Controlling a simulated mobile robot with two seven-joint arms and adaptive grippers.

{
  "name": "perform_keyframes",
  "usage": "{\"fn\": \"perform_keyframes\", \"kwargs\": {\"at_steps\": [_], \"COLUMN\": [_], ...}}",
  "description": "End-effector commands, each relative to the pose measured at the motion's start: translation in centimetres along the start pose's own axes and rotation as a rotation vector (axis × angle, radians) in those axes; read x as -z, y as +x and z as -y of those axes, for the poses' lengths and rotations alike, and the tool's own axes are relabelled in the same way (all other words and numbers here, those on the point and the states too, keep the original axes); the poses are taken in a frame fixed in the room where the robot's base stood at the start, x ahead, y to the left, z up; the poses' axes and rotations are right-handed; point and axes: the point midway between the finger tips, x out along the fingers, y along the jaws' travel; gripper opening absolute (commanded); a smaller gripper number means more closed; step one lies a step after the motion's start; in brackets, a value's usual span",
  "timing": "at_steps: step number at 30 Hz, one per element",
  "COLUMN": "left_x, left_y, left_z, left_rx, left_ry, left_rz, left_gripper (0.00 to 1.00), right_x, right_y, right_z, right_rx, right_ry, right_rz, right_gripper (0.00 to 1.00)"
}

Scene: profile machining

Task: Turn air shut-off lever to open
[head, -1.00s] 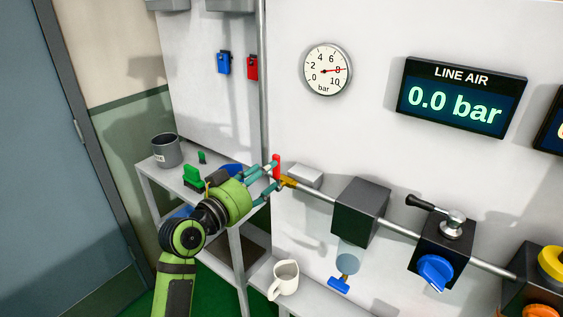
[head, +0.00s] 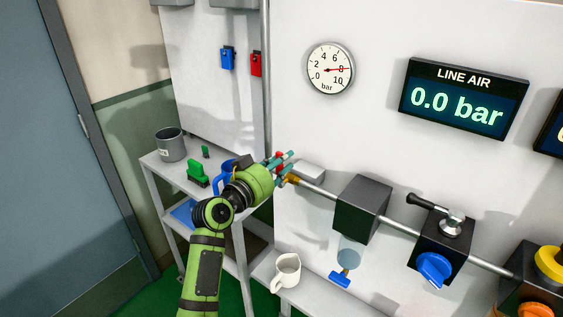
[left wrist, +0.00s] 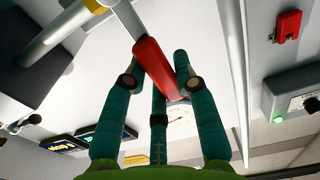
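The shut-off lever (head: 279,155) is a red handle at the left end of the wall pipe, partly hidden by my left fingers in the head view. In the left wrist view the red lever (left wrist: 153,62) runs slanting from its grey stem down between my fingers. My left gripper (head: 284,161) is at the lever, its teal fingers pointing right. In the left wrist view the fingers (left wrist: 160,65) stand apart around the lever, with a gap on its right side; contact is unclear. The line air display (head: 463,98) reads 0.0 bar. My right gripper is not in view.
The pipe (head: 318,190) runs right from a yellow valve part (head: 292,179) to a dark box (head: 361,208) and a block with a blue knob (head: 434,269). A round gauge (head: 330,68) hangs above. A shelf with a grey mug (head: 171,145) is left; a white jug (head: 286,271) stands below.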

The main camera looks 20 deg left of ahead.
Motion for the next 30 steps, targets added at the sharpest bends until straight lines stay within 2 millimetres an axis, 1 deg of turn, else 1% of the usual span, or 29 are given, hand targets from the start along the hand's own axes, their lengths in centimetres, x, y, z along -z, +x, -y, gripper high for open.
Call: {"fn": "perform_keyframes", "kwargs": {"at_steps": [8, 14, 21, 30], "left_x": [-0.1, -0.3, -0.7, -1.6], "left_y": [0.0, 0.0, 0.0, 0.0], "left_z": [-0.2, -0.9, -2.3, -3.8], "left_rx": [0.0, -0.001, -0.002, -0.002], "left_ry": [0.029, 0.125, 0.327, 0.611], "left_rz": [0.0, -0.001, -0.001, -0.002], "left_gripper": [0.0, 0.0, 0.0, 0.0], "right_x": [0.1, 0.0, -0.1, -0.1], "right_y": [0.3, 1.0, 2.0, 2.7], "right_z": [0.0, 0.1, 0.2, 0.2], "right_rx": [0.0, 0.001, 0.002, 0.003], "right_ry": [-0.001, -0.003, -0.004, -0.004], "right_rz": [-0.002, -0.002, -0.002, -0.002], "right_gripper": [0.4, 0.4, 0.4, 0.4]}}
